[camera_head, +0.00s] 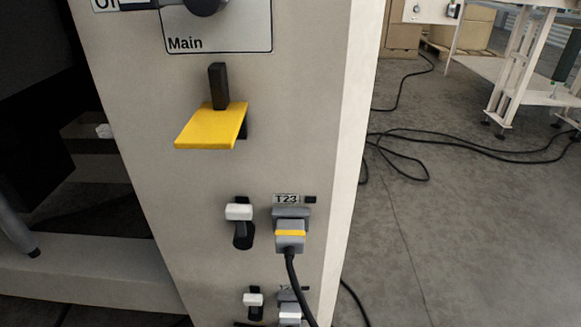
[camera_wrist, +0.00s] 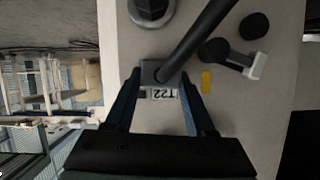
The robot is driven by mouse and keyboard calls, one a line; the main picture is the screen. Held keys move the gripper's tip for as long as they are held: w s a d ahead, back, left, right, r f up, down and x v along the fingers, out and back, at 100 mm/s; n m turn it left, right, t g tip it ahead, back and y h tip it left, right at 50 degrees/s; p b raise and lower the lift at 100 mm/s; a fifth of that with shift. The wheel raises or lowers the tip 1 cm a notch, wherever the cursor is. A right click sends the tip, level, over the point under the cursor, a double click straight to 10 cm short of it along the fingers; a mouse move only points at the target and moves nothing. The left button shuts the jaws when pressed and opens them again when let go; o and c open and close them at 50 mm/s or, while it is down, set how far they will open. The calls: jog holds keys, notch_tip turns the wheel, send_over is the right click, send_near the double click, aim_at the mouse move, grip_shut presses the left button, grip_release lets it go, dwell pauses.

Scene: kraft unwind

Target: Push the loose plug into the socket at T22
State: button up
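The T22 label (camera_wrist: 161,94) shows upside down in the wrist view, between the fingers of my gripper (camera_wrist: 160,72). Beside it is a grey connector part (camera_wrist: 149,70) with a thick black cable (camera_wrist: 194,40) running from it to the upper right. The cable hides part of the connector, and I cannot tell how deep the plug sits. My fingers stand apart, one on each side of the connector; no clear grip on it shows. In the head view a grey and white connector (camera_head: 290,310) shows at the bottom edge, below T23, its label mostly hidden.
A grey plug with a yellow band (camera_head: 290,236) sits at T23 above. White-tipped switches (camera_head: 239,212) stand left of the sockets; one (camera_wrist: 257,66) is close by in the wrist view. A yellow handle (camera_head: 212,126) juts out higher up. Cables (camera_head: 455,145) lie on the floor.

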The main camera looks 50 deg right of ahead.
jog(key=o, duration=0.5)
jog(key=shift+s+a, duration=0.1)
jog(key=p+v, duration=0.7)
jog(key=v, duration=0.5)
jog(key=shift+s+a+r, duration=0.2)
jog(key=shift+s+a, duration=0.05)
